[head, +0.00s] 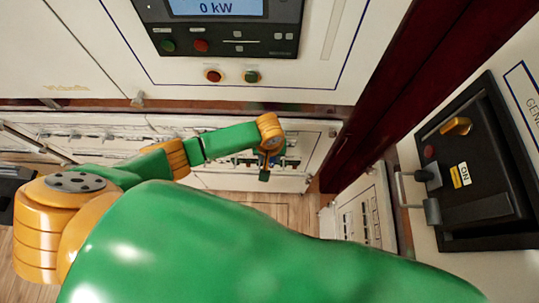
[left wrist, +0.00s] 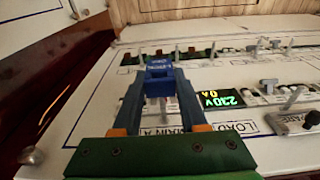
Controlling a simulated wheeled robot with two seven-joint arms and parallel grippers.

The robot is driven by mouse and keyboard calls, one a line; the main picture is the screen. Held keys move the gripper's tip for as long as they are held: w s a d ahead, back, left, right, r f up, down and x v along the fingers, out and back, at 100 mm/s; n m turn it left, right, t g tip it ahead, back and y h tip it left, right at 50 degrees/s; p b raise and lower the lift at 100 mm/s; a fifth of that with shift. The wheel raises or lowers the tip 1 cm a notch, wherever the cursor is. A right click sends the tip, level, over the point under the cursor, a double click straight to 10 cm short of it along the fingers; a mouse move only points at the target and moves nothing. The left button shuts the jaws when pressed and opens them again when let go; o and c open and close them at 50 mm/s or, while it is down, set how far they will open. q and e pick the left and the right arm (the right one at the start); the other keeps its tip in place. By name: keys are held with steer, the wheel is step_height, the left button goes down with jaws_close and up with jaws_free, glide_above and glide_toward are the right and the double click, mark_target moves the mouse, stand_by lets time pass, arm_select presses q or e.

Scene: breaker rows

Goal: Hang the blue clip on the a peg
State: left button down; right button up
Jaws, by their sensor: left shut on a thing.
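My left gripper (head: 265,170) reaches down to the low breaker panel (head: 220,180) in the head view, and its fingers are small and partly hidden there. In the left wrist view the left gripper (left wrist: 160,80) is shut on the blue clip (left wrist: 159,66), a small block with faint lettering on its top. The clip is in front of the white panel face, near a row of small pegs and switches (left wrist: 192,52). Which peg is the a peg, and whether the clip touches one, I cannot tell. My right gripper is not in view.
A lit green display (left wrist: 220,99) reading 230V sits right of the fingers, with a black knob (left wrist: 312,120) farther right. A dark red post (head: 385,85) stands right of the panel. A black generator switch box (head: 470,170) is at the right.

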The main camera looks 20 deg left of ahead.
arm_select(q)
steer(key=shift+p, duration=0.3)
stand_by(0.6)
steer(key=shift+p, duration=0.3)
steer(key=shift+w+a, duration=0.15)
steer(key=shift+w, duration=0.2)
steer(key=shift+w+a+b, duration=0.25)
steer(key=shift+w+b, duration=0.35)
steer(key=shift+w, duration=0.25)
steer(key=shift+w+a+b, duration=0.2)
steer(key=shift+w+b, duration=0.35)
steer(key=shift+w, duration=0.25)
